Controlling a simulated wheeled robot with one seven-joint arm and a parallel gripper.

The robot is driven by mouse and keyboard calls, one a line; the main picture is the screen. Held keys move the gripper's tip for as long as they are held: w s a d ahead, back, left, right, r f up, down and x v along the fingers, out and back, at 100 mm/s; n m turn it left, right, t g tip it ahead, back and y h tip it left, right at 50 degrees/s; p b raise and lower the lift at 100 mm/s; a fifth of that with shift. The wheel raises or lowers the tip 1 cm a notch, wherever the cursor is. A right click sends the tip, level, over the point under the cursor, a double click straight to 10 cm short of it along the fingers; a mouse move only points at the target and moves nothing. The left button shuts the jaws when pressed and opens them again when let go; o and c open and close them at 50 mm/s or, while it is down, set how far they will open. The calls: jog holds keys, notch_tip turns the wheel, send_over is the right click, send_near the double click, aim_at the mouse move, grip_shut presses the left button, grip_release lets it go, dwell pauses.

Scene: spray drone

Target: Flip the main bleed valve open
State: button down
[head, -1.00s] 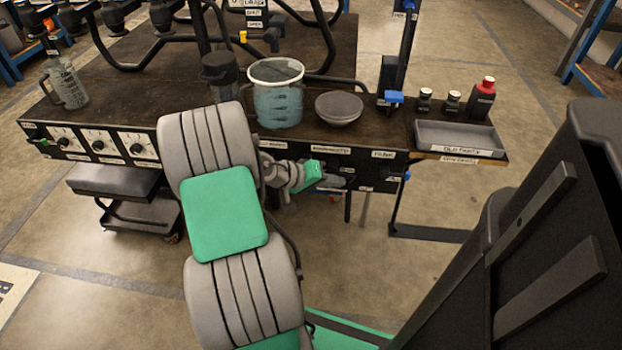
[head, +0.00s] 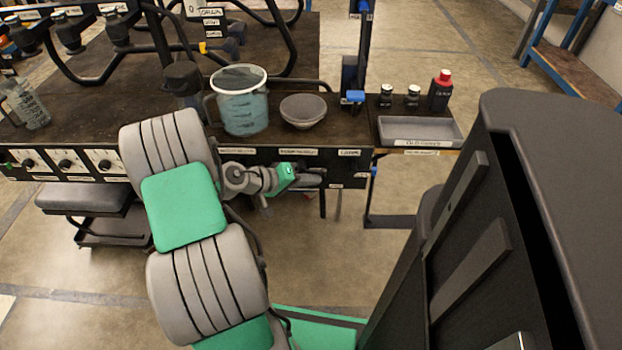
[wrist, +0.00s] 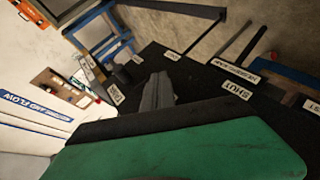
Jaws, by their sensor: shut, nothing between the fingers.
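My gripper (head: 318,178) is shut and empty, in front of the right part of the bench's dark front panel (head: 335,165). In the wrist view its grey fingers (wrist: 157,92) lie over the dark panel, above the green gripper body. A white SHUT label (wrist: 237,90) is right of the fingers and a longer label (wrist: 236,71) sits beside it. Another small label (wrist: 115,95) is left of the fingers. I cannot make out the main bleed valve's handle for certain; the gripper may hide it. Whether the fingers touch anything cannot be told.
A jug of blue liquid (head: 242,105) and a grey bowl (head: 303,111) stand on the bench above the gripper. A blue post handle (head: 355,97), a grey tray (head: 420,131) and a red-capped bottle (head: 440,92) are to the right. Floor in front is open.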

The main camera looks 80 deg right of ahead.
jog(key=shift+f, duration=0.1)
dwell(0.3)
jog(key=w+a, duration=0.6)
jog(key=w, duration=0.4)
jog(key=shift+w+a+p, duration=0.15)
jog(key=shift+a+p, duration=0.15)
jog(key=shift+p, duration=0.1)
